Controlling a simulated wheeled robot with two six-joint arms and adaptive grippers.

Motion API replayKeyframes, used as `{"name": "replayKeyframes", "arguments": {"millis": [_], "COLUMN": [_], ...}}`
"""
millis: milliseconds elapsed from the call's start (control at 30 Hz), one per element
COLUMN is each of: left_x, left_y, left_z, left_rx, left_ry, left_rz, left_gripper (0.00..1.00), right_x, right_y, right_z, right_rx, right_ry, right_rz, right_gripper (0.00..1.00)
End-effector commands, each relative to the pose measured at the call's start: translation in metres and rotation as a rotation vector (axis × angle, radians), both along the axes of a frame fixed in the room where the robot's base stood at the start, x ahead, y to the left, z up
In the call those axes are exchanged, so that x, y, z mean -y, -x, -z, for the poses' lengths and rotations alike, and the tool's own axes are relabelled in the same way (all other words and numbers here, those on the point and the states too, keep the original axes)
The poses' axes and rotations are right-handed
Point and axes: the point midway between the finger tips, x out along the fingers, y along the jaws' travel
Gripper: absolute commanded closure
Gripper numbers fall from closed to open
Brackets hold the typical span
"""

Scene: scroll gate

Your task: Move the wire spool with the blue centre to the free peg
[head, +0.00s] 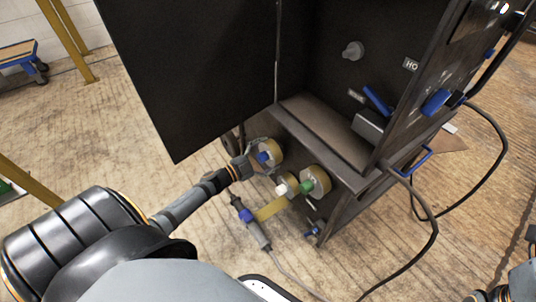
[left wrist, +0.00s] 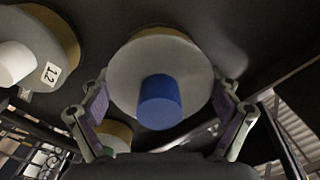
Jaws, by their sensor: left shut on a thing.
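The open cabinet door (head: 190,70) rises behind the left gripper. A blue-and-grey handheld tool (head: 250,222) with a cable is below the spools. A black cable (head: 436,225) loops at the right. A part of my right arm shows at the bottom right corner.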

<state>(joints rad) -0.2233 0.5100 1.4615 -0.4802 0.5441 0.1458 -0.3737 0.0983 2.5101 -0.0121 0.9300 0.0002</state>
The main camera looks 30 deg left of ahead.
Motion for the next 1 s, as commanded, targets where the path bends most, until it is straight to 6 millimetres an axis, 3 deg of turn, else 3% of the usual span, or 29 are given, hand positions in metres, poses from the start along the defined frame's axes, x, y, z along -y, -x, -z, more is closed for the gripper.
{"name": "replayKeyframes", "arguments": {"millis": [500, 1000], "left_x": [0.006, 0.006], "left_y": [-0.013, -0.013], "left_z": [-0.003, -0.004], "left_rx": [0.006, 0.007], "left_ry": [0.002, 0.003], "left_rz": [0.002, 0.003], "left_gripper": [0.66, 0.66], "right_x": [0.0, 0.0], "right_y": [0.0, 0.0], "right_z": [0.003, -0.001], "right_rx": [0.0, 0.0], "right_ry": [0.0, 0.0], "right_rz": [0.0, 0.0], "right_gripper": [0.79, 0.79]}}
